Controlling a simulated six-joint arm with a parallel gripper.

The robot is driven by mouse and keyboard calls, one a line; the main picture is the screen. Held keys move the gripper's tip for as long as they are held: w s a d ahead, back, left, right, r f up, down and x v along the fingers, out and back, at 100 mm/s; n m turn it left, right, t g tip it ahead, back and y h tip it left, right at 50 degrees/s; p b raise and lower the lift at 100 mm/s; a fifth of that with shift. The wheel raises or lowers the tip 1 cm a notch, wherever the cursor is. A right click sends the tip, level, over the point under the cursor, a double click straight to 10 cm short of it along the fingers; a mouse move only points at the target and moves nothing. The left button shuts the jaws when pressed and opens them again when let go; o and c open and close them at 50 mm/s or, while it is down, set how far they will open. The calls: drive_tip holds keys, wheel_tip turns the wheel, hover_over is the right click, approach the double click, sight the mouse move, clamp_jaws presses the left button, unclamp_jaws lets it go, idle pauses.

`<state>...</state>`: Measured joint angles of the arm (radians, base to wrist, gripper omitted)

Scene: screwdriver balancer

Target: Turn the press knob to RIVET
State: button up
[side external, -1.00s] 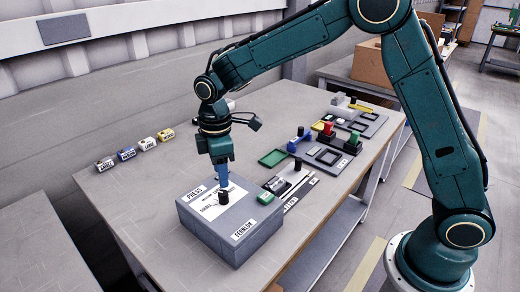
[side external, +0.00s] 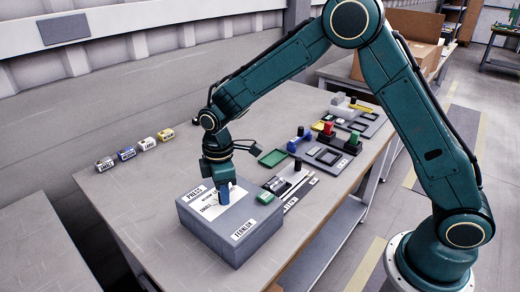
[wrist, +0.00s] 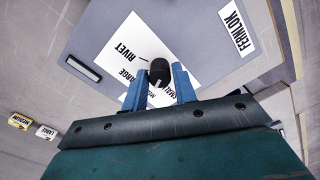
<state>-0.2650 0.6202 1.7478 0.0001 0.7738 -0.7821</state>
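The grey press box (side external: 215,241) sits near the table's front end. Its top carries a white dial label (wrist: 173,60) with the word RIVET (wrist: 127,51); other size words are partly hidden by the fingers. The black press knob (wrist: 159,68) stands on this label. Its white pointer mark faces my gripper's side in the wrist view, away from RIVET. My gripper (wrist: 161,85) has its blue fingers apart, one on each side of the knob, low over the label. I cannot tell whether they touch it. In the side view my gripper (side external: 224,194) hides the knob.
A FERNLOK plate (wrist: 238,32) is on the box. Small labelled blocks (side external: 126,154) stand along the table's left edge. Trays with coloured parts (side external: 325,152) lie behind the box to the right. The table left of the box is clear.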

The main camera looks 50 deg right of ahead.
clamp_jaws()
drive_tip(key=shift+m, duration=0.4)
drive_tip(key=m, duration=0.6)
drive_tip(key=shift+r+m, duration=0.1)
drive_tip(key=shift+m, duration=0.3)
drive_tip(key=m, duration=0.5)
drive_tip(key=shift+m, duration=0.3)
drive_tip(key=m, duration=0.4)
drive_tip(key=shift+m, duration=0.4)
